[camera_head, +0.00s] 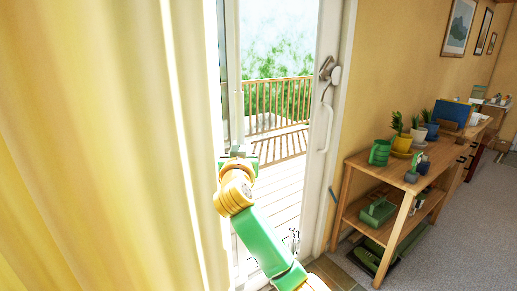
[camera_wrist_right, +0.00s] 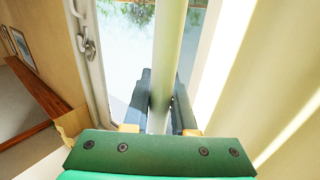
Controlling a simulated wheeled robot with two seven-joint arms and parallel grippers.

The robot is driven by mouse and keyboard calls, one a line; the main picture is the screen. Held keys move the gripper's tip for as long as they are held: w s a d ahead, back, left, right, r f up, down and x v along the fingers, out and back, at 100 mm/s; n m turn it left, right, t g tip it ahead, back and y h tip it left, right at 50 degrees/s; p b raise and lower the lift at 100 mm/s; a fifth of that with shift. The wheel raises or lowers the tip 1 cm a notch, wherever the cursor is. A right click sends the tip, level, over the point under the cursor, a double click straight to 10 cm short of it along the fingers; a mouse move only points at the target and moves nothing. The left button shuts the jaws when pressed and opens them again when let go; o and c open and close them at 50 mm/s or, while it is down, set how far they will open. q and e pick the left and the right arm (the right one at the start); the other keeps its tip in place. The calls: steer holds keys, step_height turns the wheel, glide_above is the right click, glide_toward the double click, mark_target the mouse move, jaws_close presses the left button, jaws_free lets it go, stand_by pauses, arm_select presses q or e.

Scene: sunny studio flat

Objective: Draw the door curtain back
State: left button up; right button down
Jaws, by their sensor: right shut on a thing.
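The yellow door curtain (camera_head: 90,140) hangs in folds over the left part of the head view. Its right edge stops just left of my right gripper. In the wrist view the curtain (camera_wrist_right: 275,90) is on the right. My right gripper (camera_head: 238,153) is shut on a pale upright rod (camera_wrist_right: 169,60), which runs between its two dark fingers (camera_wrist_right: 160,100). Where the rod joins the curtain is out of view. The glass door's bare opening shows right of the curtain, with a deck outside. My left gripper is not in view.
The white door frame (camera_head: 335,120) has a latch and a long handle (camera_head: 325,120) close right of my arm. A wooden shelf unit (camera_head: 352,190) with potted plants (camera_head: 401,141), a green mug (camera_head: 379,153) and a green caddy (camera_head: 377,212) stands along the right wall. Grey floor lies at right.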

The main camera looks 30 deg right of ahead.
mark_target(149, 166)
steer(key=a, duration=0.8)
steer(key=s+a, duration=0.1)
steer(key=a, duration=0.3)
steer(key=shift+b, duration=0.35)
steer(key=a+p, duration=0.1)
steer(key=a, duration=0.2)
steer(key=a+p, duration=0.1)
steer(key=a, duration=0.2)
steer(key=a+p, duration=0.1)
steer(key=a, duration=0.2)
steer(key=shift+s+r, duration=0.25)
steer(key=shift+s, duration=0.1)
steer(key=shift+s+a+f, duration=0.1)
steer(key=shift+a+f, duration=0.1)
steer(key=shift+a, duration=0.7)
steer(key=c, duration=0.7)
jaws_free()
steer(key=shift+c, duration=0.2)
steer(key=shift+a, duration=0.1)
